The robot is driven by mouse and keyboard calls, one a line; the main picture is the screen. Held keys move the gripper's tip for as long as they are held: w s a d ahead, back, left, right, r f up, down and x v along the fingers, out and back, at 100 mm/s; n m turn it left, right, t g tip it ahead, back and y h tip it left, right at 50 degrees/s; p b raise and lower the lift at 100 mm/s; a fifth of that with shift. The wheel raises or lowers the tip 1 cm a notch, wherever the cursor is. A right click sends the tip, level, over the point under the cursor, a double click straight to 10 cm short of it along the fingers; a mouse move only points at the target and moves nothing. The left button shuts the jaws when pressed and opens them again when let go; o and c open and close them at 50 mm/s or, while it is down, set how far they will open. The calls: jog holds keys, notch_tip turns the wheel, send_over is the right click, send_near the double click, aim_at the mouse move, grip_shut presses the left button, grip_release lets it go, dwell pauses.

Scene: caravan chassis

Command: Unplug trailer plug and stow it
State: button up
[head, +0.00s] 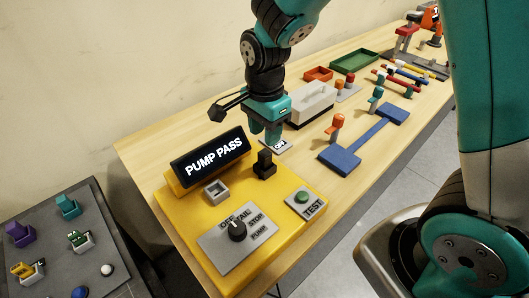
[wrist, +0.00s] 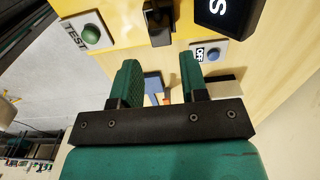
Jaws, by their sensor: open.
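A black plug (head: 264,164) stands upright at the back right of the yellow test box (head: 197,208). It also shows at the top of the wrist view (wrist: 158,22), beyond my fingertips. A grey square holder (head: 216,191) with an open hollow sits on the box, left of the plug. My gripper (head: 265,139) is open, just behind and above the plug, with its fingers pointing down. In the wrist view my gripper (wrist: 158,72) has nothing between its fingers, and the plug is apart from them. Whether the plug sits in a socket cannot be seen.
The box carries a black "PUMP PASS" display (head: 212,156), a knob (head: 237,231) and a green TEST button (head: 302,197). A small OFF plate (wrist: 209,52) is near my fingers. A white case (head: 311,105) and blue stand (head: 340,159) lie beyond. A grey table (head: 58,223) is left.

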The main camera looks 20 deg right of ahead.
aim_at(265, 152)
notch_tip(265, 152, down, 8)
jog(key=shift+f+p, duration=0.15)
jog(key=shift+p, duration=0.2)
grip_shut()
jog(key=shift+r+p, duration=2.2)
jog(key=shift+r, duration=0.45)
